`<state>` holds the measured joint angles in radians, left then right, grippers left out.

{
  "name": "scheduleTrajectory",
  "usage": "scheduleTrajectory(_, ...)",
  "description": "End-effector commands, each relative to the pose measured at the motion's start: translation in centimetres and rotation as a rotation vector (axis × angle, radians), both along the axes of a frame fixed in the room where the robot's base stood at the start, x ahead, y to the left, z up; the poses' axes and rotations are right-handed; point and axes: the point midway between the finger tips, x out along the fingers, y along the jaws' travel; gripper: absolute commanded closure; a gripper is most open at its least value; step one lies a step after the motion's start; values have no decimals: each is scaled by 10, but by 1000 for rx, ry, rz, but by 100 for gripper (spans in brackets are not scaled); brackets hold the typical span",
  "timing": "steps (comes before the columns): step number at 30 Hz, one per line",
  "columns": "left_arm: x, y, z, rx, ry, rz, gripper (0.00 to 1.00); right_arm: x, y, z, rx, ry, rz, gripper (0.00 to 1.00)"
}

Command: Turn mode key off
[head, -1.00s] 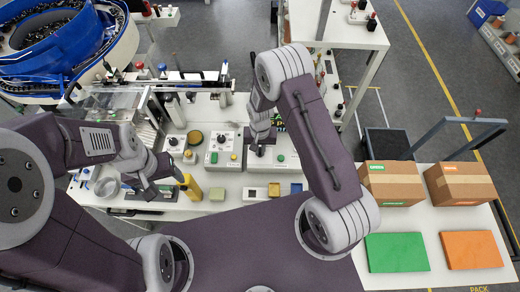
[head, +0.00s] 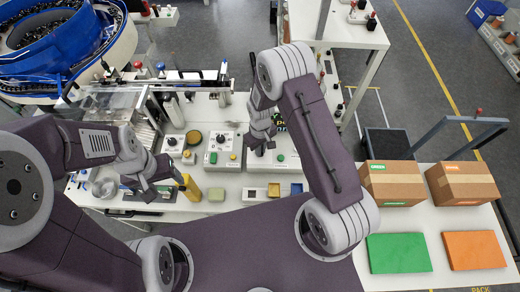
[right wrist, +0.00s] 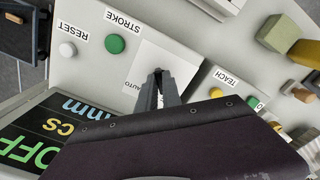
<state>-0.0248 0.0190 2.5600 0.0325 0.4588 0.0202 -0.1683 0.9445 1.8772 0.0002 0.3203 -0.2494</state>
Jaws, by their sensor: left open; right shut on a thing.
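My right gripper (right wrist: 160,88) is shut on the mode key at a white plate marked AUTO (right wrist: 181,61) in the right wrist view. The fingers hide most of the key, so I cannot tell its angle. The plate is on a light grey control box (right wrist: 88,80) with a green STROKE button (right wrist: 115,44) and a white RESET button (right wrist: 67,49). In the head view my right gripper (head: 261,147) reaches down to this box, near its green button (head: 281,158). My left gripper (head: 150,193) is open above the front left of the bench, away from the box.
A neighbouring box carries a yellow TEACH button (right wrist: 216,93). A dark display (right wrist: 45,130) with coloured letters, including OFF, lies close to my right gripper. A yellow bottle (head: 191,188) stands near my left gripper. Small trays (head: 255,193) lie in front of the boxes.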

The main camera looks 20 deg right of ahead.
Motion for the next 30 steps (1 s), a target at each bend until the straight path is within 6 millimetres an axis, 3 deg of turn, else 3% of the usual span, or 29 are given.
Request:
scheduleTrajectory(23, 0, 0, -1, 0, 0, 0, 35, 0, -1, 1, 0, 0, 106, 100)
scheduleTrajectory(24, 0, 0, -1, 0, 0, 0, 35, 0, -1, 1, -1, 0, 106, 86)
scheduleTrajectory(26, 0, 0, -1, 0, 0, 0, 35, 1, -1, 1, -1, 0, 105, 69)
scheduleTrajectory(30, 0, 0, -1, 0, 0, 0, 35, 0, -1, 1, 0, 0, 104, 69)
